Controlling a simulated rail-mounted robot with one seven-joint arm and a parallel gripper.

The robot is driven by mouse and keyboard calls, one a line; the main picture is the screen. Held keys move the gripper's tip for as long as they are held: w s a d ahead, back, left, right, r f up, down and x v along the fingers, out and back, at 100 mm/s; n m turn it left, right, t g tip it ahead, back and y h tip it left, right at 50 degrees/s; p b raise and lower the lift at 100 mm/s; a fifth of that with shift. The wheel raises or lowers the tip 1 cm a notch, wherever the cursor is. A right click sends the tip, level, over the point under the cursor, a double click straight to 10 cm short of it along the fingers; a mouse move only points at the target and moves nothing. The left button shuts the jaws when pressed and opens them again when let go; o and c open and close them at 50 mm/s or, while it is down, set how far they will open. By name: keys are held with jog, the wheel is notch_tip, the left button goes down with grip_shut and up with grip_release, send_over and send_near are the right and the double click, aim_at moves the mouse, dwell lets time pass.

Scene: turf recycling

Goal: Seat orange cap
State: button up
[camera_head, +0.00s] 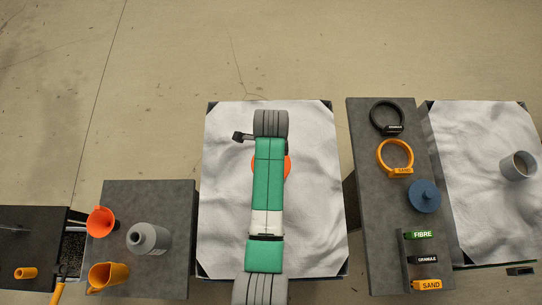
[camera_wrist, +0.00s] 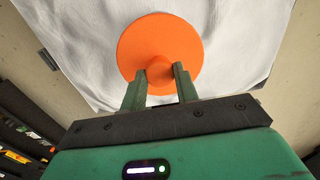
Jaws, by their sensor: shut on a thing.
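The orange cap (camera_wrist: 160,40) is a round disc with a small knob (camera_wrist: 160,78). In the wrist view my gripper (camera_wrist: 161,76) is shut on the knob, one finger on each side. The cap is over a wrinkled white sheet-like surface (camera_wrist: 95,35); I cannot tell whether it touches it. In the head view only the edges of the cap (camera_head: 287,165) show beside my arm, above the white surface (camera_head: 320,215) in the middle. My gripper's fingers are hidden under the arm there, as is whatever lies below the cap.
The left bench holds an orange funnel (camera_head: 102,221), grey bottle (camera_head: 148,238) and orange jug (camera_head: 108,275). A grey cup (camera_head: 518,166) stands far right.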

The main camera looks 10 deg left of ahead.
jog(key=shift+f+b, duration=0.35)
jog(key=shift+f, duration=0.55)
jog(key=shift+f+b, duration=0.3)
jog(key=shift+f, duration=0.4)
jog(key=o, duration=1.4)
notch_tip(320, 180, up, 8)
jog(key=shift+f, duration=0.1)
